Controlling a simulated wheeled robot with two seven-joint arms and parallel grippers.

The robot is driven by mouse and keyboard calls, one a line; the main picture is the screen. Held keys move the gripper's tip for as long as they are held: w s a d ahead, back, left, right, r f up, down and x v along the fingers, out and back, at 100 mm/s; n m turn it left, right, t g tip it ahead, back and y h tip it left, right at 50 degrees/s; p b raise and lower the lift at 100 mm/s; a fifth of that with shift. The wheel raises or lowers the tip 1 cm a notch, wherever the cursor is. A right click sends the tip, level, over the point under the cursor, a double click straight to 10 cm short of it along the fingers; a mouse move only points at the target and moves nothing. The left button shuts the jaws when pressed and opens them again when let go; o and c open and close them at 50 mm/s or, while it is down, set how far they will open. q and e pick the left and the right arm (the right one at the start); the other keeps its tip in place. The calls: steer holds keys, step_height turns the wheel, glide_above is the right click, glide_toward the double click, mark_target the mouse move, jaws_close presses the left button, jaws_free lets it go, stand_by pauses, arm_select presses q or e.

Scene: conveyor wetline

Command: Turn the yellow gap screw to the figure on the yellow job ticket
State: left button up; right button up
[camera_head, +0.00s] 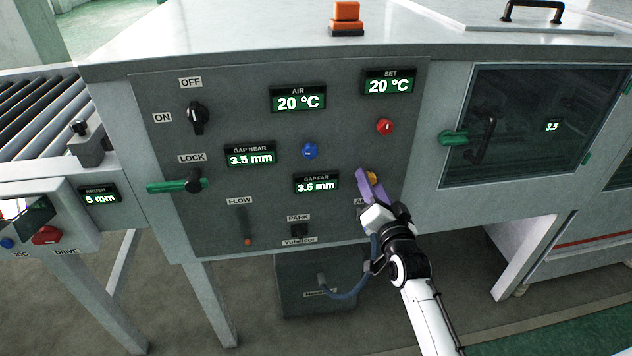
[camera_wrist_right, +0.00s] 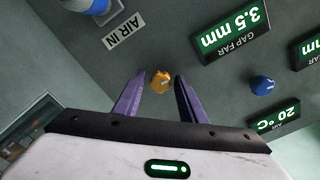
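The yellow gap screw (camera_head: 372,178) is a small faceted knob on the grey panel, partly hidden by my right gripper (camera_head: 369,186). In the right wrist view, the yellow screw (camera_wrist_right: 161,82) appears between the tips of the purple fingers of my right gripper (camera_wrist_right: 159,84). The fingers are apart, with a gap on each side of the screw. How deep they reach around it, I cannot tell. The GAP FAR display (camera_head: 316,183) beside it reads 3.5 mm. I see no yellow job ticket. My left gripper is not in view.
A blue knob (camera_head: 310,151) sits right of the GAP NEAR display (camera_head: 250,155), which reads 3.5 mm. A red knob (camera_head: 385,127) is above the yellow screw. A green lever (camera_head: 176,186) sticks out at left, and a door handle (camera_head: 485,138) at right.

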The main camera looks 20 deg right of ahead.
steer(key=p+v, duration=0.2)
steer(key=v, duration=0.4)
stand_by(0.4)
stand_by(0.3)
steer(key=s+a+f+n+g+y, duration=0.3)
steer(key=s+a+f+n, duration=0.3)
steer(key=s+a+f, duration=0.3)
steer(key=s+a+f+n+g+y, duration=0.3)
steer(key=s+a+f+n+g, duration=0.3)
steer(key=s, duration=1)
step_height(320, 180, down, 6)
steer(key=a, duration=0.3)
steer(key=shift+s+n+y, duration=0.3)
steer(key=shift+n+y, duration=0.1)
